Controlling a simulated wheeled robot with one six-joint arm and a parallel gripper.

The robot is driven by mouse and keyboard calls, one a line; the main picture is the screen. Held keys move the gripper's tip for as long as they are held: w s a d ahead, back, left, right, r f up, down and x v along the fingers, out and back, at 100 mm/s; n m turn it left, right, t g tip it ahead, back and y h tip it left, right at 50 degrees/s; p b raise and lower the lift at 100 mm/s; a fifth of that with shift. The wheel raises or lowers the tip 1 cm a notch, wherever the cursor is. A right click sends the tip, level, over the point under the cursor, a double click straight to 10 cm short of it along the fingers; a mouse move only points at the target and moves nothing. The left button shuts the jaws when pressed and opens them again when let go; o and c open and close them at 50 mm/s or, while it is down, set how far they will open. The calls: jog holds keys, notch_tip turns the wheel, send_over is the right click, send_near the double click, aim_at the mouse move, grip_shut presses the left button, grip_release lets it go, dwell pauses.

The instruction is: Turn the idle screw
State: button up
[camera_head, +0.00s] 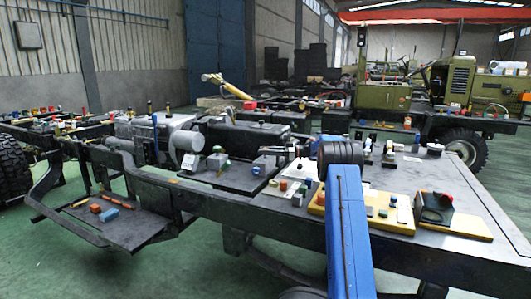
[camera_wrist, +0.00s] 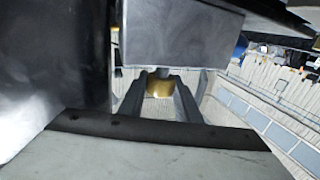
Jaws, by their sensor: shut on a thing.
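In the wrist view, a short brass-coloured cylinder, which looks like the idle screw (camera_wrist: 159,87), sits just below a grey metal block (camera_wrist: 180,38). My gripper (camera_wrist: 158,93) has its two dark fingers on either side of it and is shut on it. The far end of the screw is hidden by the block. In the head view, my blue arm reaches over the chassis frame (camera_head: 200,197), and my gripper and the screw cannot be made out there.
A yellow board (camera_head: 385,213) with small coloured parts lies on the dark chassis top beside my arm. A dark surface (camera_wrist: 60,60) fills the wrist view's left side. Green vehicles (camera_head: 460,85) stand behind.

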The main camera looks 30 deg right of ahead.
jog(key=o, duration=1.1)
jog(key=shift+c, duration=0.2)
jog(key=shift+m+t, duration=0.3)
jog(key=shift+t, duration=0.1)
jog(key=m+t+h, duration=0.2)
jog(key=h, duration=0.1)
jog(key=m+t+h, duration=0.2)
jog(key=t+h, duration=0.1)
jog(key=shift+a+r+m, duration=0.1)
jog(key=shift+a+m, duration=0.05)
jog(key=shift+m, duration=0.25)
jog(key=shift+m+t+h, duration=0.6)
jog(key=shift+m+h, duration=0.75)
jog(key=shift+h, duration=0.65)
jog(key=shift+m+t+h, duration=0.6)
jog(key=shift+m+h, duration=0.75)
jog(key=shift+h, duration=0.65)
jog(key=s+a+r+g+h, duration=0.1)
jog(key=s+a+g, duration=0.1)
jog(key=s, duration=0.7)
jog(key=s+a+r+m+g+h, duration=0.1)
jog(key=s+a, duration=0.4)
jog(key=s, duration=0.5)
jog(key=s+a+r+m+g+h, duration=0.1)
jog(key=s+a, duration=0.3)
jog(key=s, duration=0.5)
jog(key=shift+s+r+g+h, duration=0.2)
jog(key=shift+r+g+h, duration=0.35)
jog(key=shift+g, duration=0.25)
